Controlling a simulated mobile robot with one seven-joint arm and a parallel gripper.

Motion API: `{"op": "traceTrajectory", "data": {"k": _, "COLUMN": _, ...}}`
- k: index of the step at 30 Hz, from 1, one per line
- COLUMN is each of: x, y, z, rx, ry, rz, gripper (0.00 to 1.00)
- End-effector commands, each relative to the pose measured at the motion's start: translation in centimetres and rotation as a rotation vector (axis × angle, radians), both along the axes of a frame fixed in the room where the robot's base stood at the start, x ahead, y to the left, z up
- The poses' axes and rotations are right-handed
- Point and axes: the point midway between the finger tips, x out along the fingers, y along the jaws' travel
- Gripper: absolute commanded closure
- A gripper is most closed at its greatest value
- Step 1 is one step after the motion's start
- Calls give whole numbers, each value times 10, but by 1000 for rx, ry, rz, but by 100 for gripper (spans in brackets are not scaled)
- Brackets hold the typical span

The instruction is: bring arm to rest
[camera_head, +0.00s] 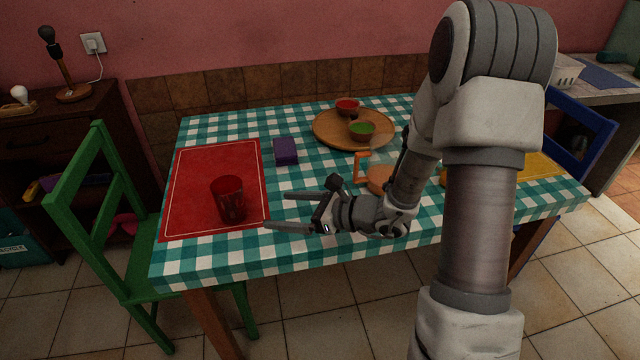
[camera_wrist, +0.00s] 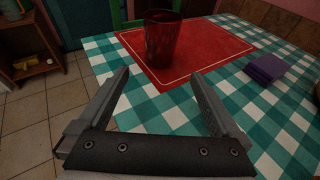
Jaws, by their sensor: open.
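My gripper (camera_head: 277,212) is open and empty, its fingers spread and pointing left above the near edge of the table. In the wrist view my gripper (camera_wrist: 165,82) shows both fingers apart with nothing between them. A dark red cup (camera_head: 230,199) stands upright on the red placemat (camera_head: 198,166), just beyond the fingertips. The cup also shows in the wrist view (camera_wrist: 162,39), apart from the fingers. My arm reaches in from the right and hides part of the table's right side.
The table has a checkered cloth (camera_head: 285,252). A green chair (camera_head: 97,215) stands left.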

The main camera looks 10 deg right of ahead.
Motion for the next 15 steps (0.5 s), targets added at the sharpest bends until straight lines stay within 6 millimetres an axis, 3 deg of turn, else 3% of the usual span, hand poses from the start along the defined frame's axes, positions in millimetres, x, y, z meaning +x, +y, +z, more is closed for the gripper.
{"op": "traceTrajectory", "data": {"k": 6, "x": -14, "y": -22, "z": 9, "rx": 0, "ry": 1, "rz": -1, "gripper": 0}}
{"op": "traceTrajectory", "data": {"k": 15, "x": -24, "y": -18, "z": 18, "rx": -33, "ry": -28, "rz": 52, "gripper": 0}}
